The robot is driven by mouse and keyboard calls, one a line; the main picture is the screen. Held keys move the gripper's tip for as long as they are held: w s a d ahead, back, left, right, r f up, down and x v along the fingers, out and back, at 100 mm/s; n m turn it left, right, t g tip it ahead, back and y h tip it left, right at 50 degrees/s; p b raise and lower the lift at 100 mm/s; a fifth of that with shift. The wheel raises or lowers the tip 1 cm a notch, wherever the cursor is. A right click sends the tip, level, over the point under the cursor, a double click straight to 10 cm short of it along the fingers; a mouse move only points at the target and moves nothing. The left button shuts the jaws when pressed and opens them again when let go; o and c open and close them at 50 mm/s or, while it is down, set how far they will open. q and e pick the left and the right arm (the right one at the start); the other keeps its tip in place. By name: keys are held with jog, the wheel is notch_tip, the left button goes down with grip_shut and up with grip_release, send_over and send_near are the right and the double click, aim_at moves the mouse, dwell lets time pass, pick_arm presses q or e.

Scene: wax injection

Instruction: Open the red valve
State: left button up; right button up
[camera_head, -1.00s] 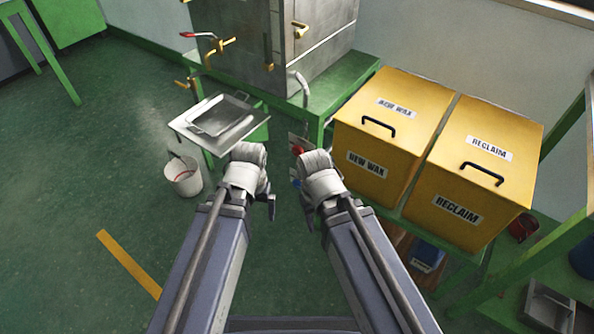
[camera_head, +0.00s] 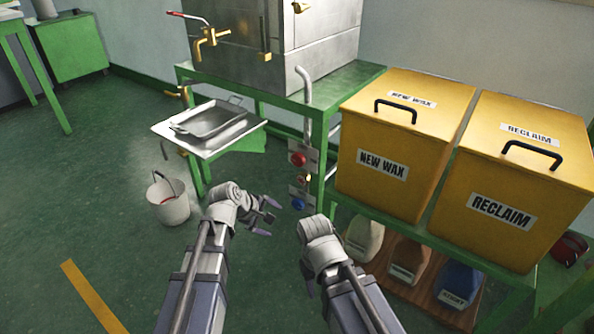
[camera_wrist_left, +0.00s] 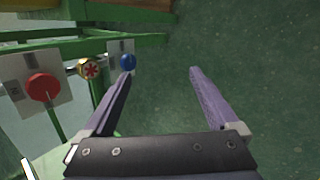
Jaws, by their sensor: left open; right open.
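A round red valve knob (camera_head: 298,158) sits on a grey plate at the front of the green stand, beside a curved pipe. In the left wrist view the red knob (camera_wrist_left: 43,87) is at the left, outside my fingers. A blue knob (camera_head: 299,204) is lower on the same stand. In the wrist view the blue knob (camera_wrist_left: 128,62) is just by the left fingertip. My left gripper (camera_head: 268,217) is open and empty, below and left of the red knob. My right gripper (camera_head: 308,274) is open, lower and partly hidden by its own wrist.
A brass fitting with a red centre (camera_wrist_left: 88,68) lies between the knobs. A metal tray (camera_head: 208,119) on a shelf and a white bucket (camera_head: 168,209) are at left. Yellow NEW WAX (camera_head: 420,160) and RECLAIM (camera_head: 545,205) boxes stand at right.

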pick_arm(q)
jog(key=w+d+r+n+t+h, duration=0.2)
jog(key=w+d+r+n, duration=0.15)
jog(key=w+n, duration=0.3)
jog(key=n+t+h, duration=0.1)
jog(key=n+t, duration=0.3)
jog(key=n, duration=0.6)
send_near(297, 162)
jog(key=w+d, duration=0.1)
jog(key=w, duration=0.1)
jog(key=shift+f+b+x, duration=0.15)
jog(key=shift+b+x, duration=0.6)
jog(key=shift+x, duration=1.35)
jog(key=shift+f+b+x, duration=0.15)
jog(key=shift+b+x, duration=0.6)
jog(key=shift+x, duration=1.3)
jog(key=shift+s, duration=0.1)
jog(key=c, duration=1.4)
